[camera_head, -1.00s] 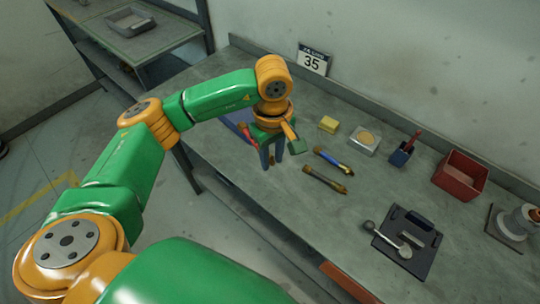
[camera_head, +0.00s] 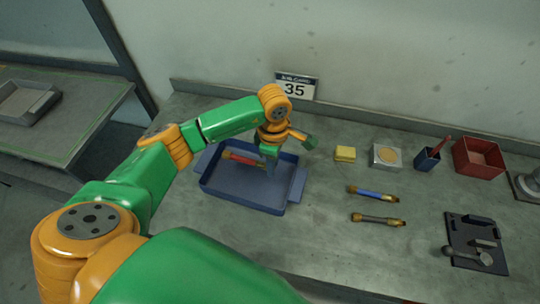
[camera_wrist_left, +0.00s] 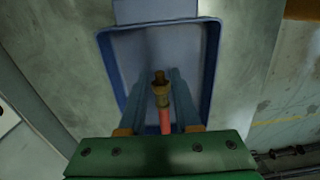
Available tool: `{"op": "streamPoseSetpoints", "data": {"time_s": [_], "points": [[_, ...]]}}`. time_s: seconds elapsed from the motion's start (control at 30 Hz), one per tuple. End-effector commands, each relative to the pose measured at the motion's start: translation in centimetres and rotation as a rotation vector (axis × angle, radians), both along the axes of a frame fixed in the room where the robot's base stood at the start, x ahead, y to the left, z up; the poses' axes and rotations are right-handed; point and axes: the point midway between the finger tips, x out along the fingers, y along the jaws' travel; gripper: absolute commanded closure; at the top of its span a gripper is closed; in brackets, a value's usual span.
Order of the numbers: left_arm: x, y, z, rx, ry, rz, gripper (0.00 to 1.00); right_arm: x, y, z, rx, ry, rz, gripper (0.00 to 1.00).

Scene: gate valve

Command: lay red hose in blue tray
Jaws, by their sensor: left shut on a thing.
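The red hose (camera_head: 240,158), with brass end fittings, is held in my left gripper (camera_head: 268,165). The gripper is shut on it and points down over the blue tray (camera_head: 240,204). In the wrist view the hose (camera_wrist_left: 164,118) lies between the fingers (camera_wrist_left: 157,100), with one brass end towards the tray floor. The tray (camera_wrist_left: 103,62) spreads out beneath it. I cannot tell whether the hose touches the floor of the tray. The hose's right part is hidden by the gripper in the head view. My right gripper is not in view.
A blue hose (camera_head: 372,192) and a grey hose (camera_head: 378,220) lie right of the tray. Further back are a yellow sponge (camera_head: 345,154), a metal dish (camera_head: 385,156), a blue cup (camera_head: 427,159) and a red bin (camera_head: 478,158). A dark board (camera_head: 475,240) lies at right.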

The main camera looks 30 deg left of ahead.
Motion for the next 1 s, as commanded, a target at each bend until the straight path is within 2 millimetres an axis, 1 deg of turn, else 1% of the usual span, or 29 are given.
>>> {"op": "streamPoseSetpoints", "data": {"time_s": [0.03, 0.2, 0.33, 0.5, 0.8, 0.83, 0.93, 0.97, 1.0], "points": [[-0.1, 0.0, -1.1, 0.0, 0.004, 0.0, 1.0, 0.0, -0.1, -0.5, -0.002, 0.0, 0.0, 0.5], [-0.1, 0.0, -4.4, 0.0, 0.001, -0.002, 1.0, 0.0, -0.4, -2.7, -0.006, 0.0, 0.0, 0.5], [0.0, 0.0, -6.0, 0.0, 0.001, -0.002, 1.0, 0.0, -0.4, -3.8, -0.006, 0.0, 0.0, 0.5], [0.0, 0.0, -7.0, 0.001, 0.0, -0.003, 1.0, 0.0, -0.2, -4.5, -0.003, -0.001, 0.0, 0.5], [0.0, 0.0, -7.0, 0.001, 0.0, -0.003, 1.0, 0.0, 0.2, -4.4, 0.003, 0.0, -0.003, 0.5], [0.0, 0.0, -7.0, 0.001, 0.0, -0.003, 0.66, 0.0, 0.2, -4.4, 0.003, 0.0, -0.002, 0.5], [0.0, 0.0, -7.0, 0.001, 0.0, -0.003, 0.39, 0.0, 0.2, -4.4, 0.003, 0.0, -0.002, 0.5], [0.0, 0.0, -7.0, 0.001, 0.0, -0.003, 0.33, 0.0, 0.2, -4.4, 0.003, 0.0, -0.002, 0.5], [0.0, 0.0, -7.0, 0.001, 0.0, -0.003, 0.33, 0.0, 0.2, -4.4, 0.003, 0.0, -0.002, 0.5]]}}
